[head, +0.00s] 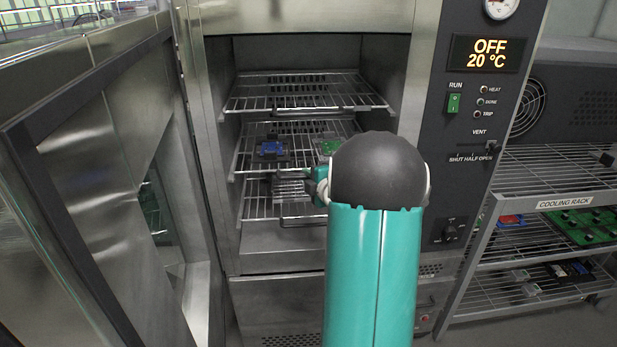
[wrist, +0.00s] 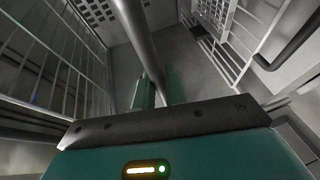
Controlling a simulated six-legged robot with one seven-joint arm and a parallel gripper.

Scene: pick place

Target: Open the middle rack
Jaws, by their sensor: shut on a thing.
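The middle rack (head: 246,171) is a wire shelf inside the open oven, with a blue part (head: 270,148) and a green board (head: 328,147) on it. My gripper (head: 318,188) is at the front edge of this rack, mostly hidden behind my own arm in the head view. In the wrist view my gripper (wrist: 155,92) has its teal fingers closed around a grey bar (wrist: 136,40), which appears to be the middle rack's handle. The grip on the far side of the bar is hidden.
The top rack (head: 300,92) is empty above, and a lower rack (head: 258,208) carries a finned grey part (head: 290,187). The oven door (head: 95,170) stands open at left. A control panel (head: 480,120) and a cooling rack (head: 530,240) stand at right.

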